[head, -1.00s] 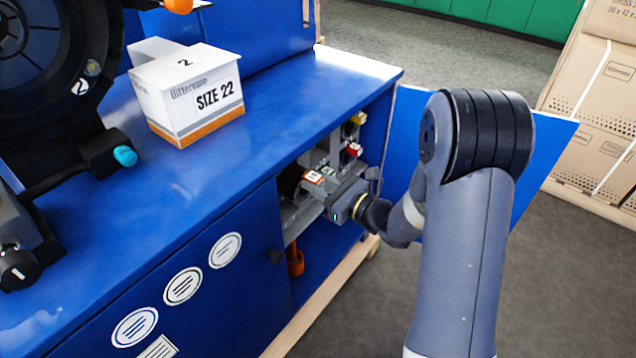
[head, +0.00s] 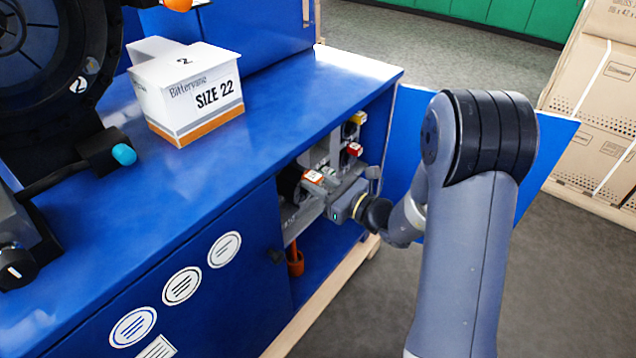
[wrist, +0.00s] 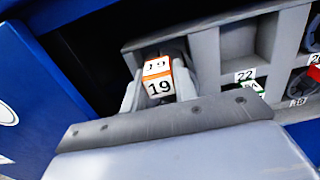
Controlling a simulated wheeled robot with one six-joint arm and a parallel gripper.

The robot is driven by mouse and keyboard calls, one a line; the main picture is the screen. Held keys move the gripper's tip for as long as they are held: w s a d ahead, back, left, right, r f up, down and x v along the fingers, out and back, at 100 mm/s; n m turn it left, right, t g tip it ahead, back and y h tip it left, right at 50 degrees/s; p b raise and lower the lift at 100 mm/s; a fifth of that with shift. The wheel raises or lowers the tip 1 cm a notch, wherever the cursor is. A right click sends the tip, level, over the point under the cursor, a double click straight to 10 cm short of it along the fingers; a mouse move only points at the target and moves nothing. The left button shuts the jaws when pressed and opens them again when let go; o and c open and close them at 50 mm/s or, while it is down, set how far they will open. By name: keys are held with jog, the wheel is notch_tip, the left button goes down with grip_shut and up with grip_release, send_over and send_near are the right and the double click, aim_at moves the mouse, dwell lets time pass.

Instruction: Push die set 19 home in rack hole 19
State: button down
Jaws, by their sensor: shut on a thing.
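Die set 19 (wrist: 160,86), with a white and orange tag marked 19, is in the upper left of the grey rack (wrist: 208,62) in the wrist view. Its tag also shows in the head view (head: 313,176) inside the open cabinet. My gripper (wrist: 158,92) is shut on the die set, with a finger on each side of the tag. In the head view my gripper (head: 328,184) reaches into the cabinet from the right. Hole 19 is hidden behind the die set, and I cannot tell how deep it sits.
Other die sets with red (head: 354,149) and yellow (head: 358,118) tags stand farther back. The blue cabinet door (head: 555,145) stands open at right.

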aim_at(298, 171)
jog(key=shift+r+b+x, duration=0.2)
jog(key=shift+b+x, duration=0.35)
jog(key=shift+x, duration=2.8)
jog(key=c, duration=1)
grip_release()
jog(key=shift+f, duration=0.1)
jog(key=shift+c, duration=0.2)
jog(key=shift+s+d+f, duration=0.1)
jog(key=shift+f, duration=0.2)
jog(key=v, duration=1)
jog(key=shift+s+d+r+p, duration=0.25)
jog(key=shift+d+p, duration=0.05)
jog(key=shift+p, duration=0.1)
jog(key=shift+w+a, duration=0.1)
jog(key=b+x, duration=0.1)
jog(key=x, duration=0.9)
jog(key=shift+w+a, duration=0.2)
jog(key=shift+a, duration=0.1)
jog(key=shift+s+d, duration=0.25)
jog(key=shift+d, duration=0.1)
